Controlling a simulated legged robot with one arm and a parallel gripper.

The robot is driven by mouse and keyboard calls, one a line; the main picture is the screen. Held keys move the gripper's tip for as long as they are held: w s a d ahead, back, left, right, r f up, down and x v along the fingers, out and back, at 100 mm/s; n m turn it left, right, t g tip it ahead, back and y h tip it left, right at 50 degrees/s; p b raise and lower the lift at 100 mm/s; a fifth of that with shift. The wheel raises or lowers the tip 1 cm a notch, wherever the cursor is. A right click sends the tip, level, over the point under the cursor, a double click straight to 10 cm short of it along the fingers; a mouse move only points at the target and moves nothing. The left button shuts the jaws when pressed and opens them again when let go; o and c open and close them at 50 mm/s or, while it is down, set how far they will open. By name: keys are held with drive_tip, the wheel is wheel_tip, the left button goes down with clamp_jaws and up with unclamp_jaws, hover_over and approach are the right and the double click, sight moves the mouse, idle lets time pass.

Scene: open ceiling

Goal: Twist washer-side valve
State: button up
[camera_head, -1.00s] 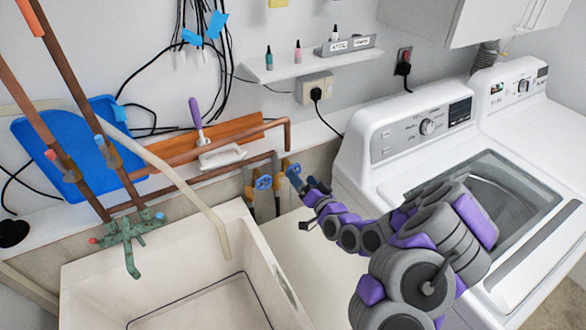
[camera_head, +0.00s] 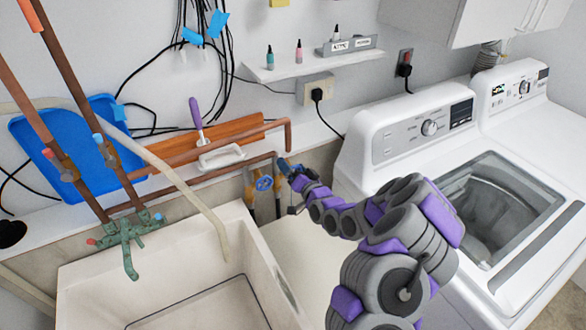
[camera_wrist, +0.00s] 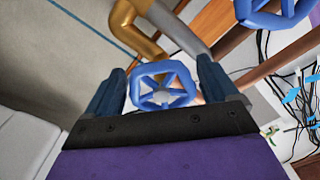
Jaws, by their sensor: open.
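The washer-side valve has a blue spoked wheel, which shows between my fingers in the wrist view (camera_wrist: 163,86). A brass elbow pipe (camera_wrist: 130,25) lies behind it. My gripper (camera_wrist: 160,68) is open, with one blue finger on each side of this wheel. I cannot tell whether the fingers touch it. In the head view my gripper (camera_head: 285,167) is at the pipes between sink and washer, and it hides most of this valve. The other blue valve wheel (camera_head: 263,183) is just left of it; it also shows at the upper right of the wrist view (camera_wrist: 275,10).
The white washer (camera_head: 400,145) stands right of the valves, with a dryer beyond it. The sink (camera_head: 90,290) with a green faucet (camera_head: 126,238) is at the left. Copper pipes (camera_head: 225,142) run along the wall. A small shelf (camera_head: 315,66) is above.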

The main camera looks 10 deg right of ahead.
drive_tip(key=shift+c, duration=0.4)
drive_tip(key=shift+a, duration=0.1)
drive_tip(key=c, duration=0.9)
drive_tip(key=shift+n, duration=0.3)
